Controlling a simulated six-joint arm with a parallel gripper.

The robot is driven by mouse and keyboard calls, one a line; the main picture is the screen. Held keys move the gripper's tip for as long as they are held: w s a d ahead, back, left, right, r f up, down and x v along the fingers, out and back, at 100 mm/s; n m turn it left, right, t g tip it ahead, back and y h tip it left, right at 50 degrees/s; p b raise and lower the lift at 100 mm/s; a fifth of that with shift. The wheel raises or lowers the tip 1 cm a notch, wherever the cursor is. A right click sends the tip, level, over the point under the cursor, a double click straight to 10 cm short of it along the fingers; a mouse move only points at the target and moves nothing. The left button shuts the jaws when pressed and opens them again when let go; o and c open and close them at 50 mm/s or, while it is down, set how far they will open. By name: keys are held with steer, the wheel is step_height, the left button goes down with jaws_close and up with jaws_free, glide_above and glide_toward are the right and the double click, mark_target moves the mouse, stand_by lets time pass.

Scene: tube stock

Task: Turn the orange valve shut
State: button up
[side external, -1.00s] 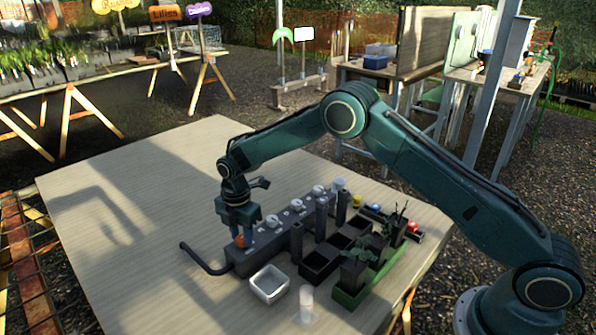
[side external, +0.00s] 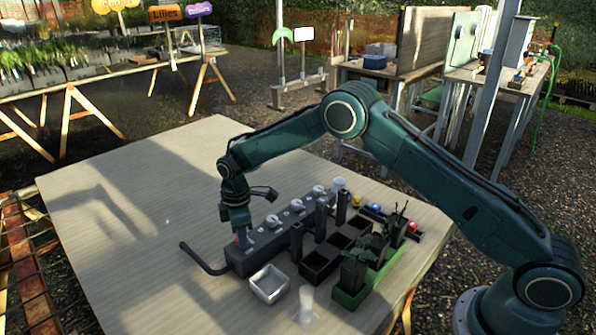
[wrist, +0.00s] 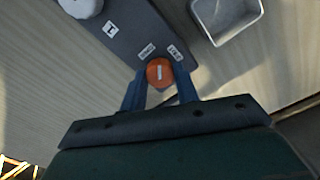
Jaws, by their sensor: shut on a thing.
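The orange valve (wrist: 159,72) is a round knob with a white line on top, at the end of a grey block (wrist: 120,28). In the wrist view the line runs nearly up and down the picture, and two small white labels, too small to read, lie just beyond the knob. My gripper (wrist: 160,85) is shut on the valve, one blue finger on each side. In the side view my gripper (side external: 241,238) points down over the near left end of the block (side external: 262,238) and hides most of the valve.
White knobs (side external: 297,205) line the block. A black hose (side external: 205,266) leaves its near end. A white tray (side external: 268,284) and a clear cup (side external: 306,304) stand in front. Black holders (side external: 319,264) and plants (side external: 356,268) are at right. The table's left side is clear.

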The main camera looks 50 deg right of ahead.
steer(key=m, duration=0.5)
steer(key=shift+m, duration=2.6)
steer(key=o, duration=1)
steer(key=shift+r, duration=0.1)
step_height(320, 180, up, 14)
steer(key=shift+f, duration=0.15)
